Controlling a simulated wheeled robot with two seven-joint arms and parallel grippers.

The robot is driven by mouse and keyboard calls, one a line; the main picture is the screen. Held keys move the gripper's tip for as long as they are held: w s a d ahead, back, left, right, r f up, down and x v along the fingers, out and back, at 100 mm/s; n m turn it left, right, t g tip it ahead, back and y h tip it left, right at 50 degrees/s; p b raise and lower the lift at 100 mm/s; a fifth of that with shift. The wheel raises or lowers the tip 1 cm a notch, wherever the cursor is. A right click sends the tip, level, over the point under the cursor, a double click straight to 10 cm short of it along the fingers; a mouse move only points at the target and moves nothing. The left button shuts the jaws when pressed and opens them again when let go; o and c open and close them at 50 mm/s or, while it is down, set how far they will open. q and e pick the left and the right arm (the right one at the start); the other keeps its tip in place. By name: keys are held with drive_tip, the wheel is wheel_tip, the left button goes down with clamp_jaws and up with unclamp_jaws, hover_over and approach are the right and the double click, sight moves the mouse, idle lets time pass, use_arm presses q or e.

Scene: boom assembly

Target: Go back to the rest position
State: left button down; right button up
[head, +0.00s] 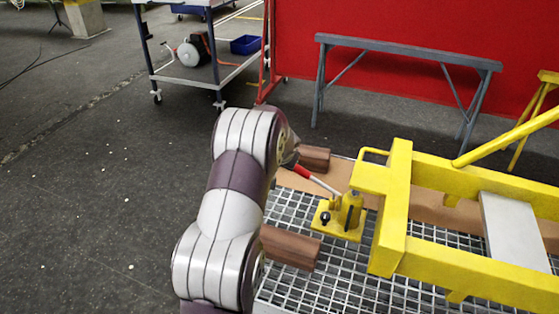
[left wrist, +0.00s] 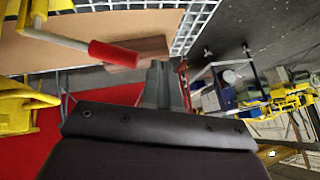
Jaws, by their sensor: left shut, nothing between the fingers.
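My left arm rises from the bottom of the head view and bends over near the grating's left edge. Its gripper (head: 291,158) is mostly hidden behind the arm, close to the red handle (head: 301,171) of a small yellow jack (head: 347,214). In the left wrist view the gripper's grey fingers (left wrist: 158,84) are together with nothing held. The red handle also shows there (left wrist: 113,54), left of the fingers and apart from them in the picture. My right gripper is not in view.
A yellow boom frame (head: 398,200) fills the right, over the metal grating (head: 292,204). Brown blocks (head: 290,247) (head: 314,158) lie near the arm. A grey trestle (head: 408,52) and a cart (head: 185,80) stand behind. The floor at left is clear.

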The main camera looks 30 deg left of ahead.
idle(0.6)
use_arm(q)
drive_tip(key=s+d+f+g+h, duration=0.2)
drive_tip(key=s+d+f+g, duration=0.15)
drive_tip(key=s+d, duration=0.5)
drive_tip(key=s+d+r+m+g+h, duration=0.1)
drive_tip(key=s+d+r, duration=0.1)
drive_tip(key=s+d, duration=0.7)
drive_tip(key=s+d+r+m+h, duration=0.1)
drive_tip(key=s+d+r+h, duration=0.1)
drive_tip(key=s+d, duration=0.7)
wheel_tip(320, 180, up, 16)
drive_tip(key=s+a+p, duration=0.1)
drive_tip(key=p, duration=1.5)
drive_tip(key=shift+s+a, duration=0.3)
drive_tip(key=shift+r, duration=0.1)
